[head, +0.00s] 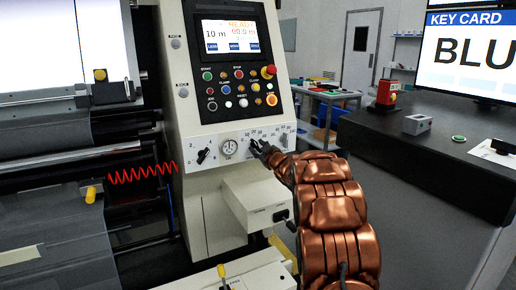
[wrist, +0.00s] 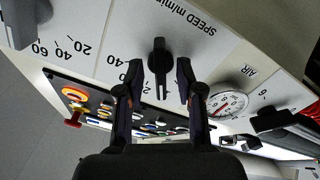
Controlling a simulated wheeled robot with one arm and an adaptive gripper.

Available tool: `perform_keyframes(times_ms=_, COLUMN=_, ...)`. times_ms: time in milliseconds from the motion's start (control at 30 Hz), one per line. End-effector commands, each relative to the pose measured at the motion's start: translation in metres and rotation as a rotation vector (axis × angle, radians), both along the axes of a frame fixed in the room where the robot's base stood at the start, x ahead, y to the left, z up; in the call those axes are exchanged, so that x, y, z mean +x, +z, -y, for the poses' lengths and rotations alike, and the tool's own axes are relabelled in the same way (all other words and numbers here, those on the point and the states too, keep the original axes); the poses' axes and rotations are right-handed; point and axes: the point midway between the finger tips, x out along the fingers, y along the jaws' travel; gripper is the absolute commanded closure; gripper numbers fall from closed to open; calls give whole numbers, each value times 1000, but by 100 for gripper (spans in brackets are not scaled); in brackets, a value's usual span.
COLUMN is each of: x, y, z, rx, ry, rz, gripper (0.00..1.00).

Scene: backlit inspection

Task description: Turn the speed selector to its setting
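The speed selector (wrist: 159,56) is a black bar-shaped knob on the pale panel, beside the upside-down label "SPEED m/min" in the wrist view. Its bar lies near upright in that picture, and printed scale numbers show to its left. My gripper (wrist: 159,75) is open, with one dark fingertip on each side of the knob and a visible gap to it on both sides. In the head view my gripper (head: 260,149) is at the panel, right of the round gauge, and largely hides the selector. The exact setting pointed at is hard to read.
A round air gauge (head: 229,147) and another black knob (head: 203,156) are left of the selector. A further knob (wrist: 24,22) is near on its other side. Buttons and a screen (head: 231,37) are above. A dark bench (head: 430,150) stands at right.

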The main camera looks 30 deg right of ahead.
Motion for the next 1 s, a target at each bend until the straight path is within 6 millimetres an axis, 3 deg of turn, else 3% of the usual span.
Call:
perform_keyframes(times_ms=333, x=5, y=0, z=0, rx=1, ry=0, rz=0, gripper=64)
perform_keyframes(times_ms=700, x=5, y=0, z=0, rx=1, ry=0, rz=0, gripper=100)
perform_keyframes(times_ms=1000, x=5, y=0, z=0, rx=2, ry=1, rz=0, gripper=100)
